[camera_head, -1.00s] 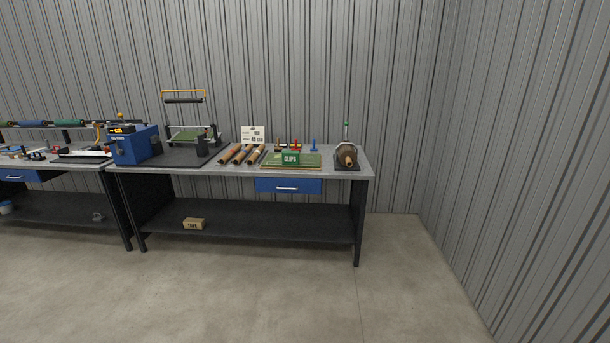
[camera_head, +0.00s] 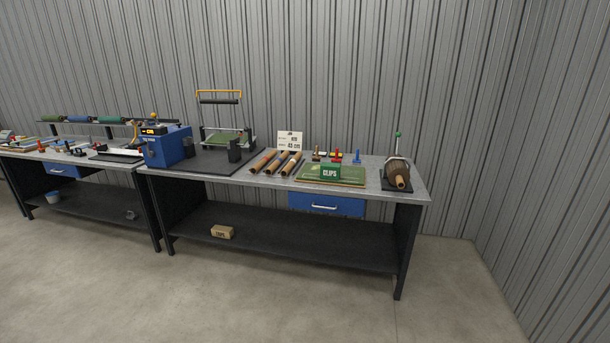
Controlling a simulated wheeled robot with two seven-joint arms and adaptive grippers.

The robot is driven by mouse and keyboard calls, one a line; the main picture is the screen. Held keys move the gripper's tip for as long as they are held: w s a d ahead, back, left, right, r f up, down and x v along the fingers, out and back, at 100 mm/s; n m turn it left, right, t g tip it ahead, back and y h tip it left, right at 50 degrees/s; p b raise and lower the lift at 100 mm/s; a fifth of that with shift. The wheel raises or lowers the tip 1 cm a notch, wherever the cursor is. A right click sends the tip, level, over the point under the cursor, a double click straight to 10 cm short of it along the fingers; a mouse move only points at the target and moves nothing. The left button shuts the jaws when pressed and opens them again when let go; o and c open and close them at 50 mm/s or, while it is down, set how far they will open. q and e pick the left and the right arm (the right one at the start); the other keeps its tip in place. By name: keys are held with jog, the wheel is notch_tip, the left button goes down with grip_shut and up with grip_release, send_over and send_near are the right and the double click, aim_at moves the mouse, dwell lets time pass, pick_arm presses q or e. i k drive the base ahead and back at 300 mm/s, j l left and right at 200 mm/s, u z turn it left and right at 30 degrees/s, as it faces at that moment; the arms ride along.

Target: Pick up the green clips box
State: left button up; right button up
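The green clips box (camera_head: 330,172) has white lettering reading CLIPS. It stands on a flat green board (camera_head: 350,181) on the right part of the workbench (camera_head: 379,204), close to the front edge. Neither of my grippers shows in the head view. The bench is still some distance ahead of me.
Left of the box lie brown rolls (camera_head: 275,162) and a white sign (camera_head: 290,141). A brown roll on a stand (camera_head: 397,175) is at the right end. A blue machine (camera_head: 167,146) stands further left. A cardboard box (camera_head: 222,232) is on the lower shelf. The floor in front is clear.

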aim_at(329, 170)
jog(key=i+u, duration=0.3)
jog(key=i, duration=0.15)
jog(key=i+u, duration=0.3)
jog(key=i, duration=0.15)
jog(key=i+u, duration=0.3)
jog(key=i, duration=0.2)
jog(key=i+u, duration=0.3)
jog(key=i, duration=0.25)
jog(key=i+u, duration=0.2)
jog(key=i, duration=0.6)
jog(key=i+u, duration=0.25)
jog(key=i, duration=0.5)
jog(key=z, duration=2.9)
